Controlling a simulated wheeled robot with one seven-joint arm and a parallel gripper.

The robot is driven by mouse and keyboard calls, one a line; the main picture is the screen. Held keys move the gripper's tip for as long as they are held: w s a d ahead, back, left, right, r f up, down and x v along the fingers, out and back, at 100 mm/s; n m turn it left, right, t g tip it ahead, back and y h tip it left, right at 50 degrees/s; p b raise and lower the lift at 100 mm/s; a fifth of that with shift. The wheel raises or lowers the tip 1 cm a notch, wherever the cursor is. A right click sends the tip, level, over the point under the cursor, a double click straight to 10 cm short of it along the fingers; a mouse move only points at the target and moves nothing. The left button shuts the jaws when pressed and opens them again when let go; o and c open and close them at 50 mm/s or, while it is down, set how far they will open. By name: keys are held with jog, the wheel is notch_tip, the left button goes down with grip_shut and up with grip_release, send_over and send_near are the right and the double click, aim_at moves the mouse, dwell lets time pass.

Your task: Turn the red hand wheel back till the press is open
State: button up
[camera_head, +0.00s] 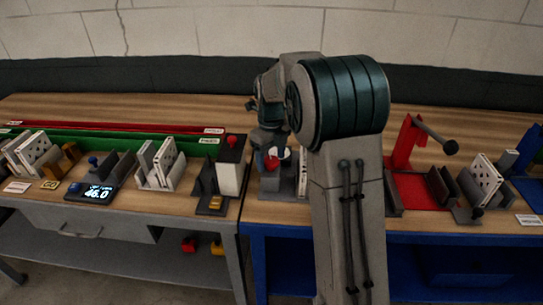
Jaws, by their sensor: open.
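The red hand wheel (271,163) shows as a small red patch just below the end of my arm, near the middle of the view. It belongs to a grey press (270,184) standing near the seam between the two benches. My gripper (274,152) is at the wheel, pointing down, and is open. I cannot tell whether its fingers touch the wheel. My arm hides the right part of the press, so its opening cannot be made out. A pale panel edge (303,185) shows at its right side.
Left on the wooden bench (150,202) are a display reading 46.0 (95,192), a holder with white perforated panels (162,165) and a white block with a red knob (231,165). Right of my arm stand a red lever fixture (403,150) and another panel holder (484,180).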

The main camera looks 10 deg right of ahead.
jog(key=c, duration=1)
